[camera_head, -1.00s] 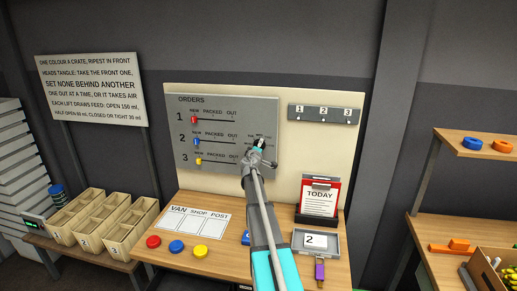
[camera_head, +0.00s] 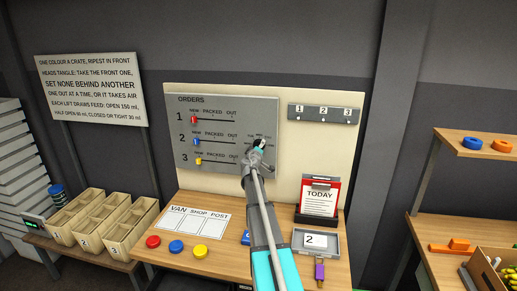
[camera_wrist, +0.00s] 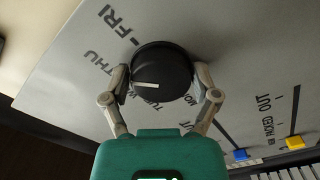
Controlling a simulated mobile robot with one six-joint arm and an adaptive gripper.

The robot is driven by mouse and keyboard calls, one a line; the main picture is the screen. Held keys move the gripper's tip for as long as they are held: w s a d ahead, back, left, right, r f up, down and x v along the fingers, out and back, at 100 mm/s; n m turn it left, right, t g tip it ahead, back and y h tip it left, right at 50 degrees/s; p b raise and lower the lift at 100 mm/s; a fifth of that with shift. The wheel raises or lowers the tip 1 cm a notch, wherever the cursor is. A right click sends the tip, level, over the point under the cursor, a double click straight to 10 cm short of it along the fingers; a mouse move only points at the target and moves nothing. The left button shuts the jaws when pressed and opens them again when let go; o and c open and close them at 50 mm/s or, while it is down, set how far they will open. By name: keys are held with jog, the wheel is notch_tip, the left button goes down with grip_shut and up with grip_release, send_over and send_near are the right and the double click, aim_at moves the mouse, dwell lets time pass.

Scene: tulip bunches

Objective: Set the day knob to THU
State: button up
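The day knob (camera_wrist: 161,68) is black and round with a white pointer line, and stands on the grey orders board (camera_head: 215,105). My gripper (camera_wrist: 160,78) has one finger against each side of the knob. The pointer line lies toward the left finger, below the THU label (camera_wrist: 97,62). The FRI label (camera_wrist: 122,20) is above THU. Labels below the knob are partly covered, and the left finger may hide another. In the head view my gripper (camera_head: 259,147) is at the board's right part and mostly hides the knob.
Red (camera_head: 194,119), blue (camera_head: 196,142) and yellow (camera_head: 198,161) sliders sit at the NEW end of their tracks. A numbered hook strip (camera_head: 324,114) is right of the board. Below, the table holds a TODAY clipboard (camera_head: 319,201) and coloured discs (camera_head: 176,246).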

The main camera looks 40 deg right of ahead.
jog(key=shift+o, duration=0.8)
jog(key=shift+a, duration=0.15)
jog(key=v, duration=1.1)
jog(key=shift+s+a, duration=0.25)
jog(key=shift+s, duration=0.1)
jog(key=s+a+f+g+y, duration=0.4)
jog(key=s+a+f, duration=0.2)
jog(key=a, duration=0.8)
jog(key=s+a+f+m+g+y, duration=0.1)
jog(key=s+a+f+g+y, duration=0.2)
jog(key=s+a, duration=0.6)
jog(key=s+a+f+g+y, duration=0.4)
jog(key=a+f, duration=0.5)
jog(key=a, duration=1)
jog(key=s+y, duration=0.2)
jog(key=s, duration=0.1)
jog(key=shift+s+a+f+g+y, duration=0.25)
jog(key=shift+a+f+g+y, duration=0.05)
jog(key=shift+a+y, duration=0.1)
